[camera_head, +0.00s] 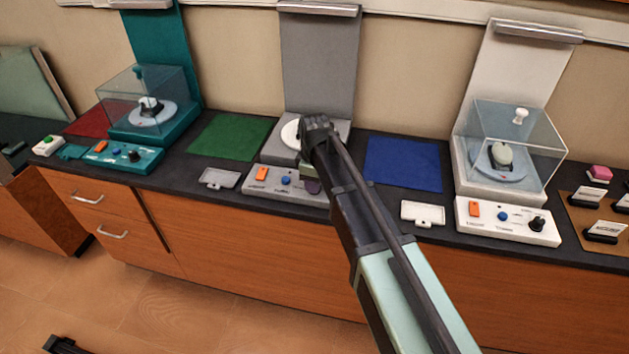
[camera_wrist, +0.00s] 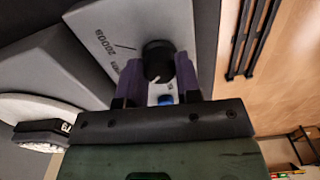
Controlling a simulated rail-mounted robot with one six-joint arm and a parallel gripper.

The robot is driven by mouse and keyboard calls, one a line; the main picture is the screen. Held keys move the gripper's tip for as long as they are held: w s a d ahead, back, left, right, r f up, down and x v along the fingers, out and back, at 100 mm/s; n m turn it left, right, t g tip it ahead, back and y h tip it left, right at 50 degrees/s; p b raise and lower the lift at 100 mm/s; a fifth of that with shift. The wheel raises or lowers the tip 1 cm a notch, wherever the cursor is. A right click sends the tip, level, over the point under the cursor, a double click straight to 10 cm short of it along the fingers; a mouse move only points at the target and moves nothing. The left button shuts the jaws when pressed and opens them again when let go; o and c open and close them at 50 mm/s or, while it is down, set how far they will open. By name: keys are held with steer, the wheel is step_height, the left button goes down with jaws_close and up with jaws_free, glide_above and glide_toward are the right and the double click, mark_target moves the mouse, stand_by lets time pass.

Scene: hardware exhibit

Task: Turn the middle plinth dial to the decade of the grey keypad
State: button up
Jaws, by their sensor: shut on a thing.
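The middle plinth (camera_head: 344,130) is grey, with a control panel (camera_head: 275,186) in front that carries an orange switch and a blue button. My gripper (camera_head: 312,186) reaches down over the panel's right end and hides the dial in the head view. In the wrist view, the purple fingers of my gripper (camera_wrist: 158,78) are shut on the black dial (camera_wrist: 158,58), one on each side. The grey panel (camera_wrist: 120,30) beside it shows a "2000s" marking and a tick line. The dial's pointer setting is not clear. I cannot identify a grey keypad for certain.
A teal plinth (camera_head: 175,122) stands left and a white plinth (camera_head: 465,180) right, each with a clear cover. Green (camera_head: 232,137) and blue (camera_head: 403,164) mats lie between them. A brown tray (camera_head: 575,215) with label stands is at far right. A white plate (camera_head: 422,214) lies near the front edge.

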steer(key=n, duration=0.5)
steer(key=shift+n, duration=2.4)
steer(key=o, duration=0.9)
step_height(320, 180, up, 11)
steer(key=p, duration=1)
steer(key=shift+f+p, duration=0.1)
steer(key=shift+p, duration=0.3)
